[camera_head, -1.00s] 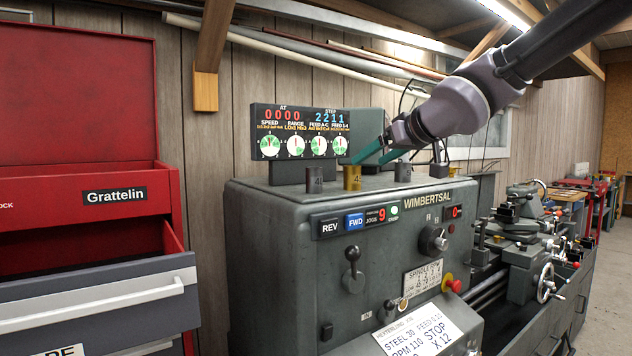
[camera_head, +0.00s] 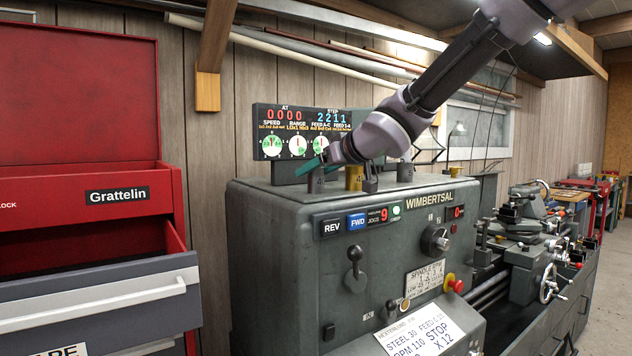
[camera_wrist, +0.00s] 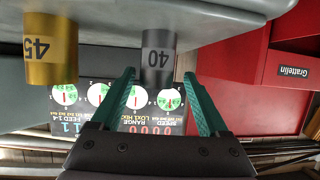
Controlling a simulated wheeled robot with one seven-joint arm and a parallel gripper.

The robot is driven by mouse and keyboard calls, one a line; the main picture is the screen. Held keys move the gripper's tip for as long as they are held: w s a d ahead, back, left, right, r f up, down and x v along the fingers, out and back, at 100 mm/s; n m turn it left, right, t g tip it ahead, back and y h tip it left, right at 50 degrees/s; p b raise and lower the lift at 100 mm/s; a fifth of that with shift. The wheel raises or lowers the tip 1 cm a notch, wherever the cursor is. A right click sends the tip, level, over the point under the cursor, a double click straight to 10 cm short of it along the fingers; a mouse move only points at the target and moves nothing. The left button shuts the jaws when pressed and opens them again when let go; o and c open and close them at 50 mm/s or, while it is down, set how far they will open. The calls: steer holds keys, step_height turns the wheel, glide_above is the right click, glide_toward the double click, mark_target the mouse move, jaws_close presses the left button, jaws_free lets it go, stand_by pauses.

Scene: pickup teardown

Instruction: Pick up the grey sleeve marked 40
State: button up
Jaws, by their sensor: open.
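The grey sleeve marked 40 (camera_wrist: 157,56) stands on the lathe headstock and appears upside down in the wrist view. In the head view it is the leftmost sleeve (camera_head: 316,182), partly covered by my gripper. My gripper (camera_head: 313,167) is open, with green fingers reaching in from the right. In the wrist view its two fingertips (camera_wrist: 159,73) lie on either side of the sleeve, with visible gaps. I cannot tell whether the sleeve is fully between them or just beyond.
A brass sleeve marked 45 (camera_wrist: 52,50) stands close beside it; it also shows in the head view (camera_head: 354,180). Another grey sleeve (camera_head: 404,173) is farther right. The display panel (camera_head: 300,118) rises behind the sleeves. A red tool chest (camera_head: 90,200) stands left.

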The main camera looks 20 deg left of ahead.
steer(key=shift+w+a+f, duration=0.25)
steer(key=shift+w+a, duration=0.1)
steer(key=shift+a, duration=0.05)
jaws_close()
steer(key=shift+r, duration=0.1)
